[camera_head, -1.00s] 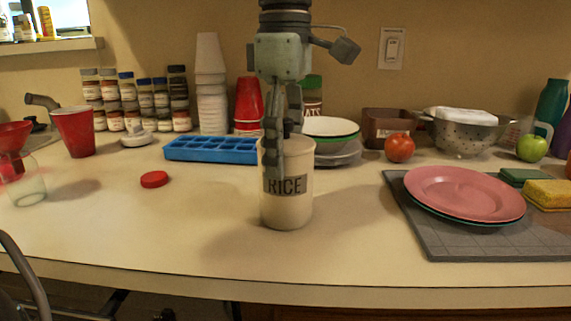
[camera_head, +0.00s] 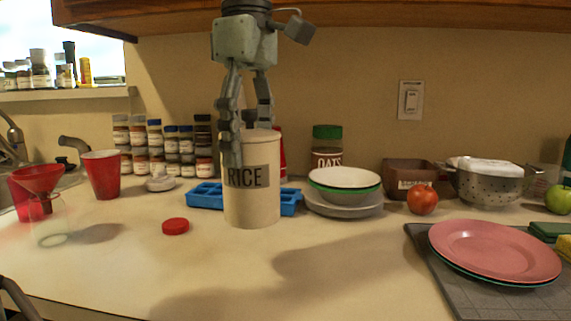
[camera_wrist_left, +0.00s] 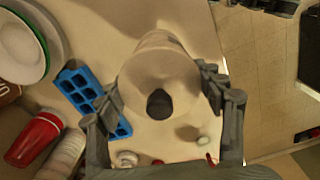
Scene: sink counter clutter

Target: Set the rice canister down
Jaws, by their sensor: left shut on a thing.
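The rice canister (camera_head: 252,195) is a cream cylinder with a dark RICE label, upright in the middle of the head view. My left gripper (camera_head: 246,145) comes down from above and is shut on its upper part, one finger in front of the label's edge. In the left wrist view the canister (camera_wrist_left: 160,70) fills the space between the two fingers (camera_wrist_left: 160,92), with a dark round spot on its top. No clear contact shadow shows at its base, so I cannot tell whether it touches the counter (camera_head: 200,270). My right gripper is out of view.
A blue ice tray (camera_head: 206,194) lies behind the canister. A red lid (camera_head: 175,226) is to its left. Stacked bowls (camera_head: 345,190) and an oats jar (camera_head: 327,150) stand behind right, a tomato (camera_head: 422,199) and pink plate (camera_head: 495,250) farther right. The front counter is clear.

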